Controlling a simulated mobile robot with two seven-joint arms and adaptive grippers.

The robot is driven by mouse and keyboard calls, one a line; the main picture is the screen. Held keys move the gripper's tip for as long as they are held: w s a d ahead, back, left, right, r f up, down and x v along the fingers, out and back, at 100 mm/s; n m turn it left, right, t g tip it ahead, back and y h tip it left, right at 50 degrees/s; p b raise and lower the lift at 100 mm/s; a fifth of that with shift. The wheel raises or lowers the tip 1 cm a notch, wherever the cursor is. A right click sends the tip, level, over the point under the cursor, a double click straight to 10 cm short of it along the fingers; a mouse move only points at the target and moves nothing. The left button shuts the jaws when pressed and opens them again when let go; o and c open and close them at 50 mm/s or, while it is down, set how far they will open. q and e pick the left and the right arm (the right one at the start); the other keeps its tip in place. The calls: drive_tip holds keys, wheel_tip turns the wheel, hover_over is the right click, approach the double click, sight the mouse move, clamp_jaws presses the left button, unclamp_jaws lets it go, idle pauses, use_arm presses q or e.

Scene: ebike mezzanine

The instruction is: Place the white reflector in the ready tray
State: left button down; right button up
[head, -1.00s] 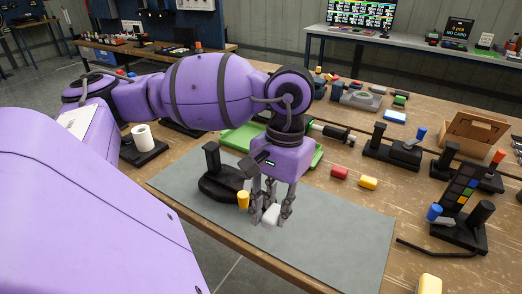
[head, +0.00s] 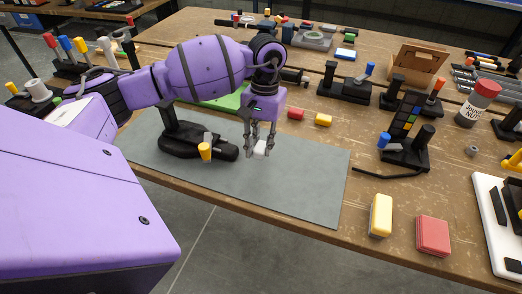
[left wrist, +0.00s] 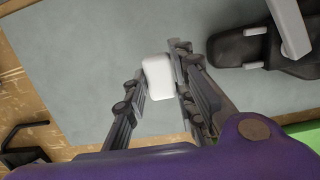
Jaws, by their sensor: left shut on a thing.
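The white reflector (head: 260,149) is a small pale block. My left gripper (head: 261,147) is shut on it and points down over the grey mat (head: 300,185). In the left wrist view the reflector (left wrist: 158,77) sits between the two fingertips (left wrist: 160,80); I cannot tell whether it touches the mat. A green tray (head: 232,98) lies behind my left arm, which partly hides it. I cannot tell from its look whether it is the ready tray. My right gripper is not in view.
A black fixture (head: 190,143) with a yellow-ended part stands on the mat left of the gripper. A white tray (head: 487,205) with black parts is at far right. The mat's right half is clear.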

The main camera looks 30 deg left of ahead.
sight(262, 143)
use_arm(q)
drive_tip(key=shift+w+f, duration=0.2)
drive_tip(key=shift+f, duration=1.6)
drive_tip(key=shift+f, duration=0.25)
drive_tip(key=c, duration=1.5)
unclamp_jaws()
drive_tip(key=shift+o, duration=0.2)
drive_tip(key=shift+r, duration=0.15)
